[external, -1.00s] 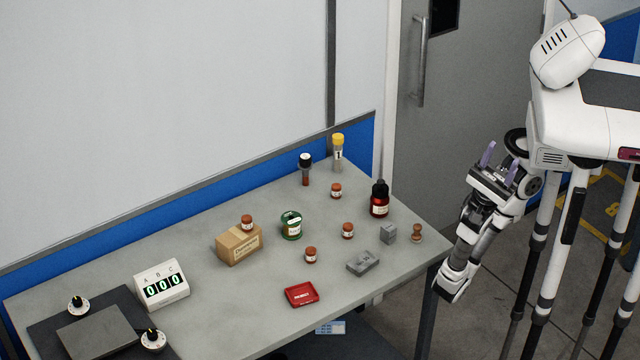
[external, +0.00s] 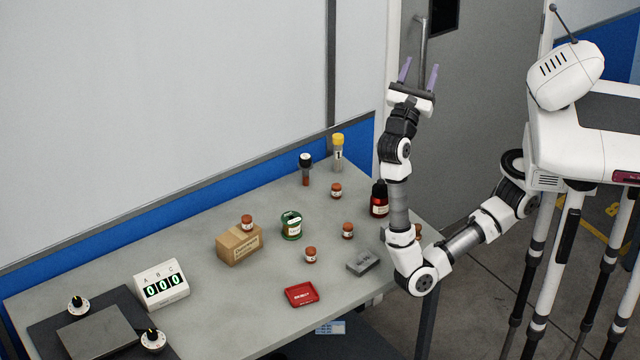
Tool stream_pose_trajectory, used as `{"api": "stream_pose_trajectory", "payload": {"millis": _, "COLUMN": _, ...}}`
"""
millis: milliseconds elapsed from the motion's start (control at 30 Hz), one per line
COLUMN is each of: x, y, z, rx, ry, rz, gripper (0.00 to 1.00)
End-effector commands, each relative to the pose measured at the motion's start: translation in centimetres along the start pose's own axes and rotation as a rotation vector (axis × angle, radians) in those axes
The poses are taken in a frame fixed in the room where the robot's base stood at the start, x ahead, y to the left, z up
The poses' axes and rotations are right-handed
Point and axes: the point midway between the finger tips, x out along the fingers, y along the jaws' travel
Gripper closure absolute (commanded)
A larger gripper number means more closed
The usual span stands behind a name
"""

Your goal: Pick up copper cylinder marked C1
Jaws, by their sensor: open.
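Several small copper cylinders with pale labels stand on the bench. One copper cylinder (external: 247,222) sits on a cardboard box (external: 240,247). Another copper cylinder (external: 336,190) stands near the back, one copper cylinder (external: 348,231) in the middle right, and one copper cylinder (external: 311,255) nearer the front. The label marks are too small to read, so I cannot tell which is C1. My gripper (external: 419,74) is open and empty, its purple fingers pointing up, high above the bench's right end and well apart from every cylinder.
A green jar (external: 291,226), a dark red bottle (external: 379,200), two capped tubes and a grey block (external: 363,262) stand among the cylinders. A red tray (external: 300,294) lies at the front edge. A display (external: 162,285) reads 000. My arm hides part of the bench's right corner.

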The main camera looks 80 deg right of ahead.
Motion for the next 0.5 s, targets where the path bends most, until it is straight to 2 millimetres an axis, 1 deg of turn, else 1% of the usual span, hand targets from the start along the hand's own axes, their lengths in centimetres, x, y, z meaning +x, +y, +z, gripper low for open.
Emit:
{"api": "stream_pose_trajectory", "payload": {"millis": 33, "x": 0.7, "y": 2.9, "z": -3.5, "rx": 0.014, "ry": 0.135, "rz": 0.035, "gripper": 0.48}}
{"api": "stream_pose_trajectory", "payload": {"millis": 67, "x": 1.1, "y": 4.6, "z": -5.4, "rx": 0.022, "ry": 0.216, "rz": 0.056, "gripper": 0.48}}
{"api": "stream_pose_trajectory", "payload": {"millis": 100, "x": 1.2, "y": 6.8, "z": -8.1, "rx": 0.034, "ry": 0.329, "rz": 0.083, "gripper": 0.48}}
{"api": "stream_pose_trajectory", "payload": {"millis": 133, "x": 0.9, "y": 8.5, "z": -10.1, "rx": 0.041, "ry": 0.415, "rz": 0.104, "gripper": 0.48}}
{"api": "stream_pose_trajectory", "payload": {"millis": 167, "x": 0.5, "y": 10.1, "z": -12.2, "rx": 0.046, "ry": 0.503, "rz": 0.123, "gripper": 0.48}}
{"api": "stream_pose_trajectory", "payload": {"millis": 200, "x": -0.5, "y": 12.2, "z": -14.8, "rx": 0.051, "ry": 0.623, "rz": 0.15, "gripper": 0.48}}
{"api": "stream_pose_trajectory", "payload": {"millis": 267, "x": -2.8, "y": 15.2, "z": -18.6, "rx": 0.054, "ry": 0.805, "rz": 0.191, "gripper": 0.48}}
{"api": "stream_pose_trajectory", "payload": {"millis": 300, "x": -4.9, "y": 16.9, "z": -20.8, "rx": 0.05, "ry": 0.93, "rz": 0.217, "gripper": 0.48}}
{"api": "stream_pose_trajectory", "payload": {"millis": 367, "x": -8.8, "y": 19.1, "z": -23.6, "rx": 0.036, "ry": 1.119, "rz": 0.259, "gripper": 0.48}}
{"api": "stream_pose_trajectory", "payload": {"millis": 400, "x": -11.8, "y": 20.4, "z": -25.1, "rx": 0.019, "ry": 1.245, "rz": 0.288, "gripper": 0.48}}
{"api": "stream_pose_trajectory", "payload": {"millis": 467, "x": -16.7, "y": 21.7, "z": -26.3, "rx": -0.015, "ry": 1.432, "rz": 0.333, "gripper": 0.48}}
{"api": "stream_pose_trajectory", "payload": {"millis": 500, "x": -20.1, "y": 22.2, "z": -26.7, "rx": -0.045, "ry": 1.55, "rz": 0.363, "gripper": 0.48}}
